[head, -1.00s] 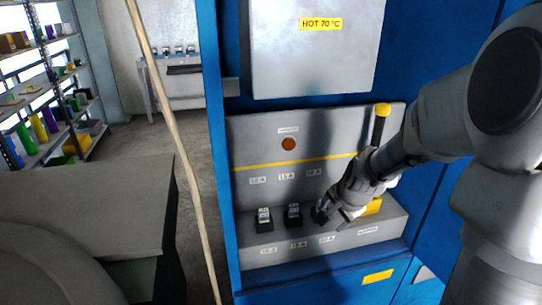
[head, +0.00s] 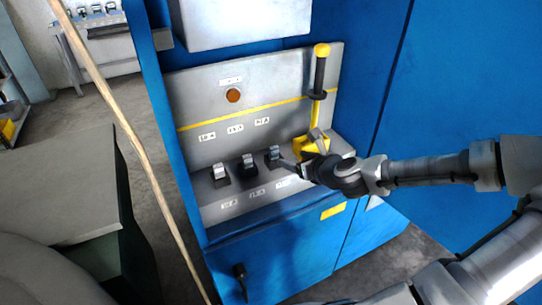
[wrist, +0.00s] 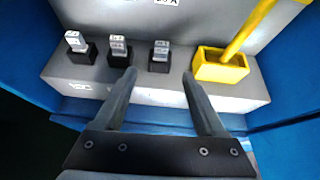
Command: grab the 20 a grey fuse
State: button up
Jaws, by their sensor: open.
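Three grey fuses stand upright in black holders on the grey ledge. I take the rightmost, below the third label, as the 20 A grey fuse (head: 273,153); its small label is hard to read. It also shows in the wrist view (wrist: 161,47). My gripper (wrist: 159,74) is open and empty, its fingers apart, with this fuse beyond the tips and framed between them. In the head view my gripper (head: 288,164) comes in from the right, close to this fuse, and hides part of the ledge.
The other two fuses (head: 219,172) (head: 248,161) stand to the left. A yellow lever base (head: 311,147) with a tall black-handled lever (head: 319,75) stands just right of the fuse. The grey back panel (head: 205,85) rises behind. A wooden pole (head: 140,150) leans at left.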

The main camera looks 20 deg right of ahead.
aim_at(275, 150)
jog(key=x, duration=1.1)
jog(key=shift+w+d+b, duration=0.15)
jog(key=shift+w+b, duration=0.2)
jog(key=shift+w, duration=0.15)
jog(key=shift+p+x, duration=0.3)
jog(key=shift+x, duration=2.4)
jog(key=shift+w+r, duration=0.1)
grip_shut()
